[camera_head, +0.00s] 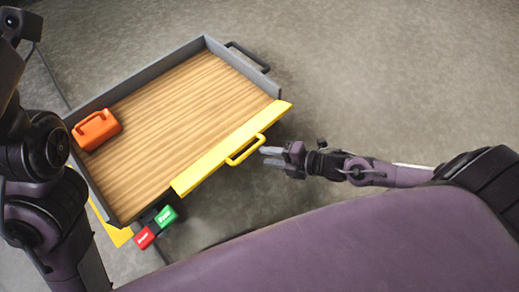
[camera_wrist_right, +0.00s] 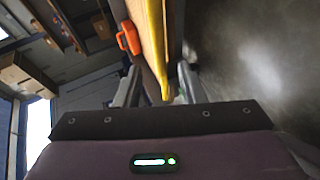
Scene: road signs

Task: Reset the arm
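My right gripper (camera_head: 266,156) is open, its two fingertips apart and pointing left, just to the right of the yellow handle (camera_head: 246,151) on the cart. In the right wrist view its two fingers (camera_wrist_right: 158,85) stand apart, with the yellow edge (camera_wrist_right: 155,35) of the cart showing in the gap beyond. Nothing is seen held, and the fingers look clear of the handle. My left arm is along the left edge of the head view; its gripper is out of view.
The wood-floored cart (camera_head: 185,110) has grey walls and a black handle (camera_head: 247,57). An orange canister (camera_head: 97,129) sits at its left end, also in the wrist view (camera_wrist_right: 128,38). Green (camera_head: 166,216) and red (camera_head: 144,238) blocks show at its near corner. Bare floor lies right.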

